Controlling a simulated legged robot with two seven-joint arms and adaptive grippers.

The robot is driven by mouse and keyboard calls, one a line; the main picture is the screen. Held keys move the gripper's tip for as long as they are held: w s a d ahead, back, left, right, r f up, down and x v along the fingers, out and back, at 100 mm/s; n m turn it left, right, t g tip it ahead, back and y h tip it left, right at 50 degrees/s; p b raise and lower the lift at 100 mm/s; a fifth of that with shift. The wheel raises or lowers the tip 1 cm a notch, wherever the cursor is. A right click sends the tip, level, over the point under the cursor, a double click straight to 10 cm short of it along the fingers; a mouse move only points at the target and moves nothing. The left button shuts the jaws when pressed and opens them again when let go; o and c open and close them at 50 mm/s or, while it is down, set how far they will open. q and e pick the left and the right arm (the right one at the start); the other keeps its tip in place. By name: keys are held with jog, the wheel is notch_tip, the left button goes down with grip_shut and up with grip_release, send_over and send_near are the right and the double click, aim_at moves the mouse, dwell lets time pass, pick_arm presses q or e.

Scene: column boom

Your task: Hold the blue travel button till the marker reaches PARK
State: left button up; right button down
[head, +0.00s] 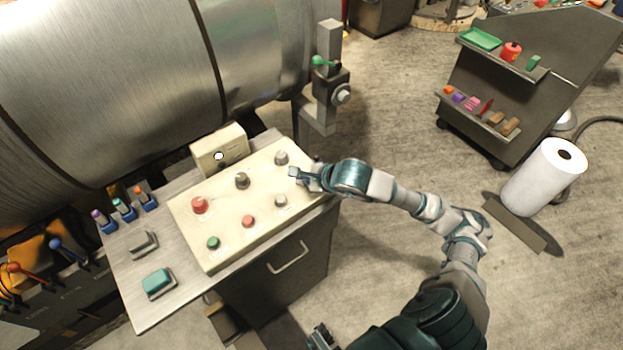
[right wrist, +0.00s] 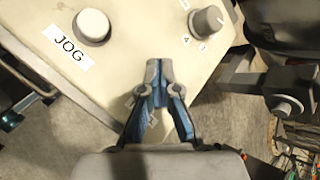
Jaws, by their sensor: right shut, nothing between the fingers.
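The control panel (head: 225,213) is a cream box on a metal bench. It carries a large red button (head: 199,204), a green button (head: 212,242), a smaller red button (head: 248,220), a pale button (head: 281,200) and grey knobs. I see no clearly blue button on it. My right gripper (head: 295,173) is shut and empty, over the panel's right edge. In the right wrist view its tips (right wrist: 159,70) lie between a white button labelled JOG (right wrist: 92,27) and a numbered knob (right wrist: 207,20). Contact cannot be told. A dark piece at the bottom edge may be my left gripper. No marker or PARK label is readable.
A small cream box (head: 219,148) with a white dot stands behind the panel. A large metal cylinder (head: 100,80) fills the back left. A teal block (head: 158,282) lies on the bench. A dark cart (head: 530,85) and a white roll (head: 541,180) stand right.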

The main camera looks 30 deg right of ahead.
jog(key=shift+s+d+r, duration=0.1)
jog(key=shift+d+r, duration=0.35)
jog(key=shift+d, duration=0.25)
jog(key=shift+s+d+r, duration=0.1)
jog(key=shift+d+r, duration=0.3)
jog(key=shift+d, duration=0.25)
jog(key=shift+r, duration=0.15)
jog(key=shift+r+p, duration=1.25)
jog(key=shift+r, duration=1.2)
jog(key=shift+f, duration=0.1)
jog(key=shift+a, duration=0.1)
